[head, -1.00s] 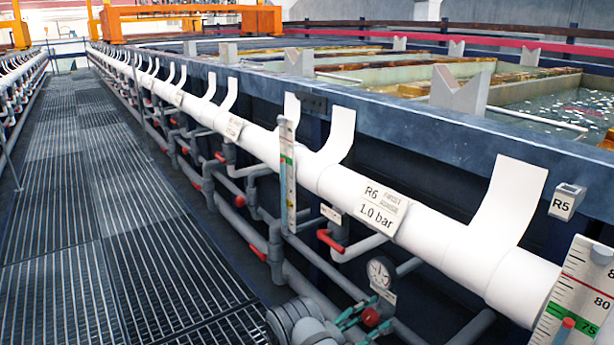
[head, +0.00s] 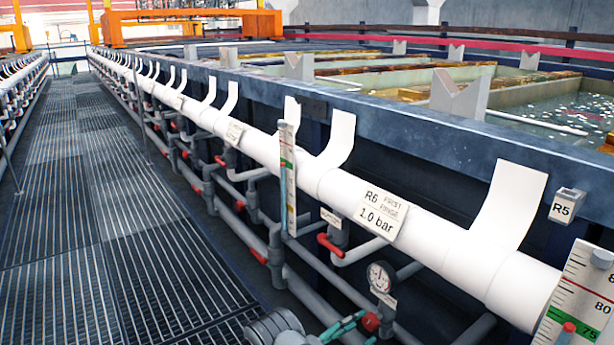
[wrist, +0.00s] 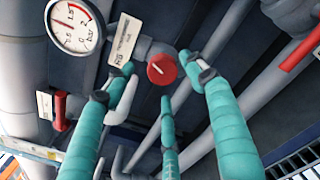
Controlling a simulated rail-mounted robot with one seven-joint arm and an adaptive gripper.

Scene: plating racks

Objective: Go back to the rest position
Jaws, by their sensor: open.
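My gripper (head: 352,328) is at the bottom edge of the head view, partly cut off by the frame. In the wrist view its teal fingers (wrist: 157,90) are spread apart and empty. A round red knob (wrist: 162,70) shows between and beyond the fingertips. The red knob also shows in the head view (head: 371,322), just right of the fingertips. I cannot tell the exact gap between fingertips and knob.
A pressure gauge (head: 381,275) stands just above the knob. A white pipe (head: 335,190) labelled R6, 1.0 bar runs along the tank wall. Grey pipes and red-handled valves lie below it. The grated walkway (head: 95,230) to the left is clear.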

